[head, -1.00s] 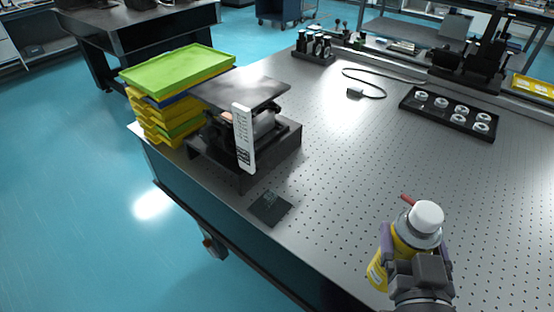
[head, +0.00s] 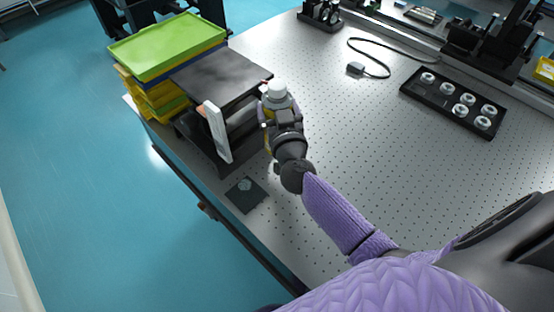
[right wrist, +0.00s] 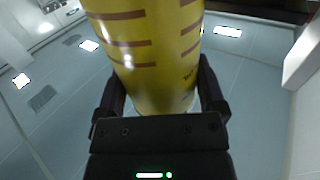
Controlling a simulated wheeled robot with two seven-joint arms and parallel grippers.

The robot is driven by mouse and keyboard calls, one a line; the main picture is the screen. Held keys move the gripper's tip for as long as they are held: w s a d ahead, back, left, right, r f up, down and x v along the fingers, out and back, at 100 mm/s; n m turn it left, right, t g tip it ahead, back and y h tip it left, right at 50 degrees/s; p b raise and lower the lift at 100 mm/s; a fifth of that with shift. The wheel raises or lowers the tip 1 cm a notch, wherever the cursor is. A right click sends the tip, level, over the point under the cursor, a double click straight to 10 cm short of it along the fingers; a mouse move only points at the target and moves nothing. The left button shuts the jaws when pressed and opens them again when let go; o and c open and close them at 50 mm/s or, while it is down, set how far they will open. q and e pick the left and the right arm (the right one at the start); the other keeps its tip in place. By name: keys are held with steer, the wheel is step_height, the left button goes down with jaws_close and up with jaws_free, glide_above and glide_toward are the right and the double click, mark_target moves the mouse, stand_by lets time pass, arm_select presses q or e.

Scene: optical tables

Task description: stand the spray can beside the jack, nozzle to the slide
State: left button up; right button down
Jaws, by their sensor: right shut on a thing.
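The spray can (head: 277,90) has a white cap, a short red nozzle and a yellow body. It is upright in the head view, just right of the jack (head: 222,78), which has a dark flat top. My right gripper (head: 284,118) is shut around the can, whose yellow body also fills the top of the right wrist view (right wrist: 150,55). The red nozzle points left, toward the jack top. The can's base is hidden by my gripper, so I cannot tell whether it touches the table. I cannot identify the slide for certain. My left gripper is not in view.
A white marked plate (head: 217,132) stands at the jack's front. A dark square (head: 245,195) lies near the table edge. Stacked yellow trays with a green one on top (head: 168,46) stand left. A black tray of round parts (head: 452,101) is right. The middle is clear.

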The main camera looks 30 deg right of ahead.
step_height(320, 180, down, 10)
steer(key=b, duration=0.9)
steer(key=shift+f, duration=0.25)
steer(key=shift+r, duration=0.35)
steer(key=shift+f, duration=0.15)
steer(key=shift+c, duration=0.5)
jaws_free()
steer(key=shift+o, duration=0.5)
steer(key=shift+r, duration=0.2)
steer(key=p+v, duration=0.2)
steer(key=v, duration=1)
steer(key=shift+f, duration=0.15)
